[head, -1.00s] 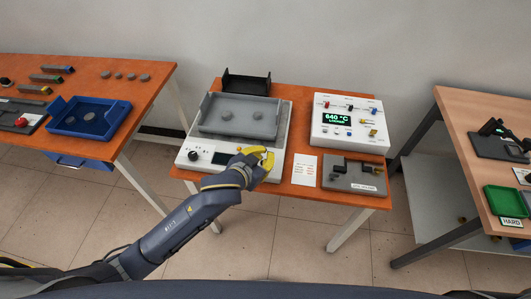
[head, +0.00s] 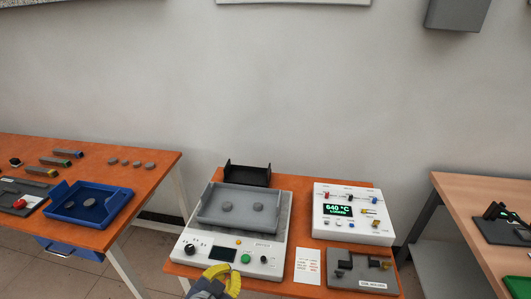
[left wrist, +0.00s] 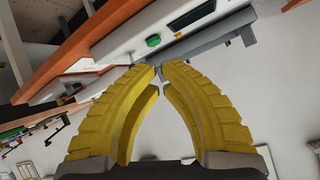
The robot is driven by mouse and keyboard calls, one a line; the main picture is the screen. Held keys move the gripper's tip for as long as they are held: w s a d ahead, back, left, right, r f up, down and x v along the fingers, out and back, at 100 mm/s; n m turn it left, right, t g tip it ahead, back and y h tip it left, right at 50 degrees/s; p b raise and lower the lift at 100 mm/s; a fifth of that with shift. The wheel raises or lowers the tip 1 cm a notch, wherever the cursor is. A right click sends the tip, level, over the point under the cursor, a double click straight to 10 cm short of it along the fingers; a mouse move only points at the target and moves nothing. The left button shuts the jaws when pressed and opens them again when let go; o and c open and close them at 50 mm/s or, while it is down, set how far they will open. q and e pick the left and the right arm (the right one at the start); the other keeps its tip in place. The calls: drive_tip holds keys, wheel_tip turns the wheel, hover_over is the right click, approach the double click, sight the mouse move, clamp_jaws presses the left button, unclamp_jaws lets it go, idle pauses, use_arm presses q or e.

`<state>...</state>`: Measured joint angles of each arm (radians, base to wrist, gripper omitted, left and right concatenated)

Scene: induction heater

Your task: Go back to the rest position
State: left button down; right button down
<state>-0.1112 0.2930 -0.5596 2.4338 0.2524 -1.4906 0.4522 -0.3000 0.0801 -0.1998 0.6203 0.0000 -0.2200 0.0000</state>
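My left gripper (head: 222,277) shows at the bottom edge of the head view, at the front edge of the induction heater's white panel (head: 218,259). In the left wrist view its yellow fingers (left wrist: 160,72) lean together with their tips meeting and nothing between them. The heater carries a grey tray (head: 205,214) with two round grey discs (head: 227,207). A green button (head: 246,258), a black knob (head: 190,250) and a small dark display are on its panel. The green button also shows in the left wrist view (left wrist: 153,41), beyond the fingertips.
A white control box (head: 330,227) reading 640 °C and a grey plate (head: 350,281) with fittings stand on the right of the table. A blue tray (head: 68,215) is on the left table. Another table (head: 462,222) stands at the far right.

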use_arm(q)
drive_tip(key=s+a+f+g+y, duration=0.2)
drive_tip(key=s+a+f+y, duration=0.25)
drive_tip(key=s+a, duration=0.5)
drive_tip(key=s+a+f+g+y, duration=0.25)
drive_tip(key=s+a+f, duration=0.3)
drive_tip(key=a, duration=0.65)
drive_tip(key=s+d+f+g+h, duration=0.1)
drive_tip(key=d+f, duration=0.2)
drive_tip(key=f, duration=1.2)
drive_tip(key=s+d+f+g+h, duration=0.1)
drive_tip(key=d+f, duration=0.2)
drive_tip(key=f, duration=1.2)
drive_tip(key=s+f+n+g+h, duration=0.2)
drive_tip(key=s+f+n+g, duration=0.1)
drive_tip(key=s+f, duration=1.7)
drive_tip(key=shift+s+f+n, duration=0.3)
drive_tip(key=shift+s+f, duration=0.1)
drive_tip(key=shift+s, duration=0.8)
drive_tip(key=shift+d, duration=0.15)
